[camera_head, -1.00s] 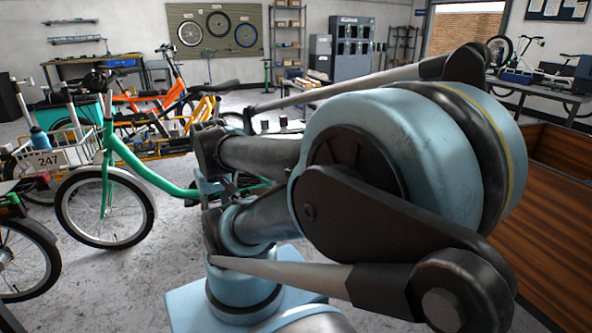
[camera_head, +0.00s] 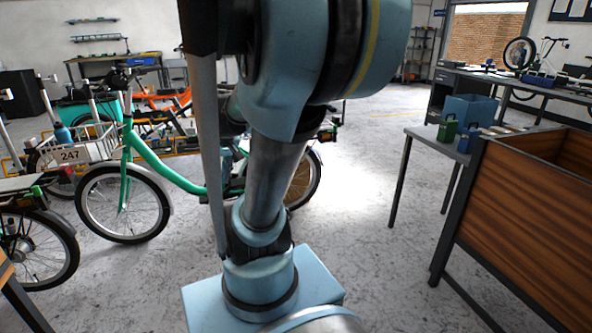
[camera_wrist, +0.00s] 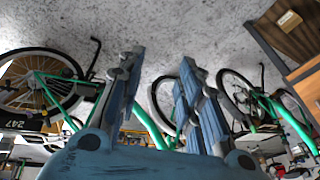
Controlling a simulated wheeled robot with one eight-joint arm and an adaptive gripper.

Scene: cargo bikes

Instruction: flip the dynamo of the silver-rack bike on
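I cannot tell which bike has the silver rack, nor make out a dynamo. In the wrist view, a green bike (camera_wrist: 44,88) with a 247 plate lies at the left, seen tilted, and another green frame (camera_wrist: 292,122) is at the right. My gripper (camera_wrist: 162,58) has its two fingers spread apart with nothing between them. In the head view my arm hides the gripper.
A dark wheel of another bike (camera_head: 38,250) is at the lower left. A wooden-sided box (camera_head: 520,215) and a small table (camera_head: 425,133) with green and blue containers stand at the right. Floor between the green bike and the table (camera_head: 365,185) is clear.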

